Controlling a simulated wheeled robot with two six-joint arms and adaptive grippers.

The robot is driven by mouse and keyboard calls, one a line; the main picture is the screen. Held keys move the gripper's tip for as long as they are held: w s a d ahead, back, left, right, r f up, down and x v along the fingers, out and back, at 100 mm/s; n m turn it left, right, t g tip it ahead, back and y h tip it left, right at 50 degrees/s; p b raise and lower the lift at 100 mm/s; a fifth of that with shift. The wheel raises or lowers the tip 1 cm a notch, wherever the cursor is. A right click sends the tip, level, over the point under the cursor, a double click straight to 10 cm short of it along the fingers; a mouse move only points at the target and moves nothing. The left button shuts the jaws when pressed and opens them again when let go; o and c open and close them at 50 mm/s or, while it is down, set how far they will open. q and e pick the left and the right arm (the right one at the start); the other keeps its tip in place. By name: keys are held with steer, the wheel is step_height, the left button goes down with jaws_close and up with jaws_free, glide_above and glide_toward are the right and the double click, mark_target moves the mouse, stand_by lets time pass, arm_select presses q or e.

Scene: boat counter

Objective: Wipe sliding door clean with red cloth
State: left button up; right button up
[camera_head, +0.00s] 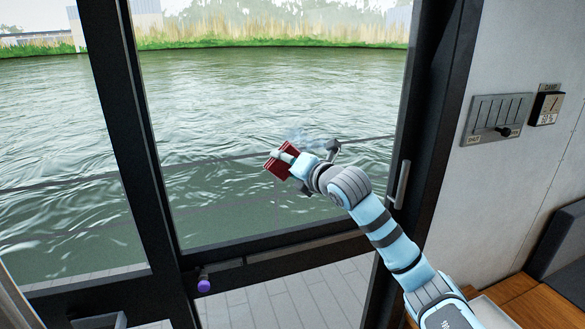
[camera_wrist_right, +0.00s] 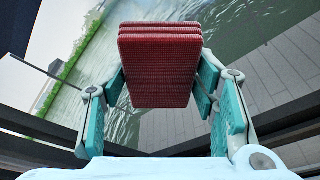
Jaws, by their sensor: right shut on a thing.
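The sliding door (camera_head: 440,110) has a dark frame around a large glass pane (camera_head: 250,100). Water shows through the glass. My right gripper (camera_head: 288,153) is in front of the pane's lower right part. It is shut on the folded red cloth (camera_head: 278,163), which is at or close to the glass; contact is hard to tell. In the right wrist view the cloth (camera_wrist_right: 160,65) sits between the two teal fingers. A faint greyish smudge (camera_head: 292,135) shows on the glass just above the cloth. My left gripper is not in view.
A vertical door handle (camera_head: 401,184) is on the frame right of my arm. A purple knob (camera_head: 204,286) is at the bottom left of the pane. A slider panel (camera_head: 497,119) is on the right wall, and a dark seat (camera_head: 565,250) stands at the lower right.

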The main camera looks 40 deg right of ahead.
mark_target(282, 144)
steer(key=shift+s+d+r, duration=0.25)
steer(key=shift+s+d, duration=0.3)
steer(key=shift+d, duration=1.05)
steer(key=shift+s+d+r, duration=0.3)
steer(key=shift+s+d, duration=0.3)
steer(key=shift+d, duration=1)
steer(key=shift+s+d+r, duration=0.25)
steer(key=shift+s+d, duration=0.3)
steer(key=shift+d, duration=1.05)
steer(key=d+r, duration=0.1)
steer(key=d, duration=0.1)
steer(key=s+d+r, duration=0.1)
steer(key=d, duration=0.1)
steer(key=shift+s+r, duration=0.15)
steer(key=shift+a+r, duration=0.1)
steer(key=shift+r, duration=0.3)
steer(key=shift+w+a, duration=0.8)
steer(key=shift+a, duration=1.45)
steer(key=shift+w+a, duration=0.75)
steer(key=shift+a, duration=1.55)
steer(key=shift+w+a, duration=0.8)
steer(key=shift+a, duration=1.45)
steer(key=shift+s, duration=0.1)
